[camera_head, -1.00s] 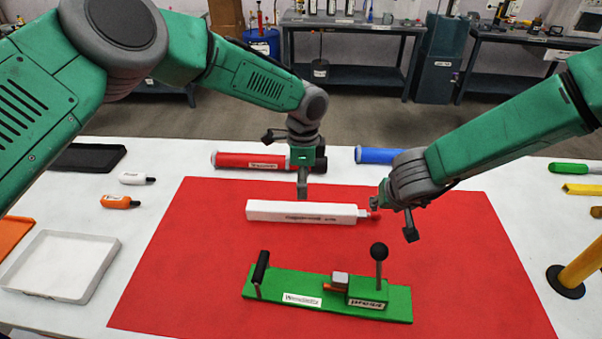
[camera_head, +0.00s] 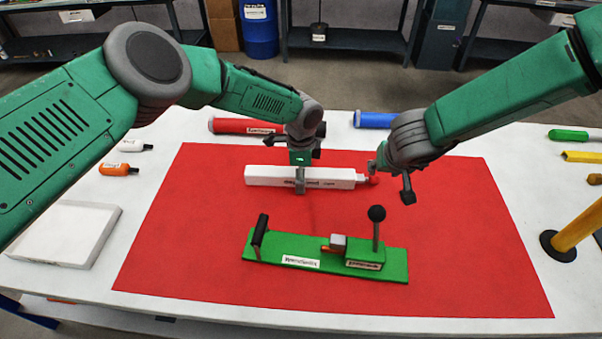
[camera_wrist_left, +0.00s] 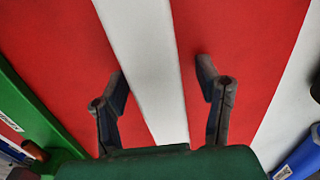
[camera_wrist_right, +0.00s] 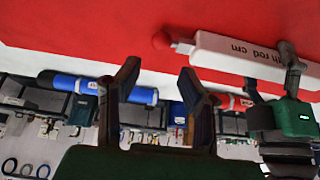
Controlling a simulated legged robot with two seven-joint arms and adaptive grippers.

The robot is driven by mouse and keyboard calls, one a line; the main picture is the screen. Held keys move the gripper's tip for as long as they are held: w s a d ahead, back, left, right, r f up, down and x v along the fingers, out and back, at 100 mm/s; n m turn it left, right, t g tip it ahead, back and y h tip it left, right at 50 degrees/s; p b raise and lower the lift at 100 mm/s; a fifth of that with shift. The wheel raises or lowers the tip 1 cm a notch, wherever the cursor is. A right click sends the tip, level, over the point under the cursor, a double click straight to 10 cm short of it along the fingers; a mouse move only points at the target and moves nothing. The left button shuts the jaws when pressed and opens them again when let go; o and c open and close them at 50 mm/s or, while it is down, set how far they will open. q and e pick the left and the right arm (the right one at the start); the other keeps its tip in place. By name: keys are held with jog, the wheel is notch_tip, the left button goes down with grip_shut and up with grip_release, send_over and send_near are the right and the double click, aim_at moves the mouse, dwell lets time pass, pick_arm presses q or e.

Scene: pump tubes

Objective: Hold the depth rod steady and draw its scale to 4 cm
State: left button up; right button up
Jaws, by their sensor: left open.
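My left gripper (camera_head: 300,187) is at the bar's middle. In the left wrist view its open fingers (camera_wrist_left: 160,75) stand on either side of the white bar (camera_wrist_left: 148,65), with gaps to both.
A green fixture (camera_head: 290,247) with a black handle and a black ball lever (camera_head: 376,214) stands in front of the rod. Red (camera_head: 228,126) and blue (camera_head: 373,120) tubes lie behind. A yellow post (camera_head: 578,232) stands right, a white tray (camera_head: 113,216) left.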

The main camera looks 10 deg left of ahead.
aim_at(374, 177)
pick_arm(q)
jog(key=c, duration=1.2)
jog(key=shift+a, duration=0.15)
grip_shut()
pick_arm(e)
jog(key=o, duration=0.3)
jog(key=shift+a, duration=0.15)
jog(key=w+f+m+g, duration=0.1)
jog(key=f+m, duration=0.2)
jog(key=m, duration=0.2)
jog(key=w+f+m+g, duration=0.1)
jog(key=w+f+m, duration=0.1)
jog(key=m, duration=0.3)
jog(key=w+f+m+g, duration=0.1)
jog(key=w+f+m, duration=0.1)
jog(key=m, duration=0.3)
jog(key=shift+w+a+f+m+g, duration=0.1)
jog(key=shift+a+f+m+g, duration=0.1)
jog(key=shift+f, duration=0.25)
jog(key=shift+a+f+m+g, duration=0.1)
jog(key=shift+a+f, duration=0.05)
jog(key=shift+f, duration=0.3)
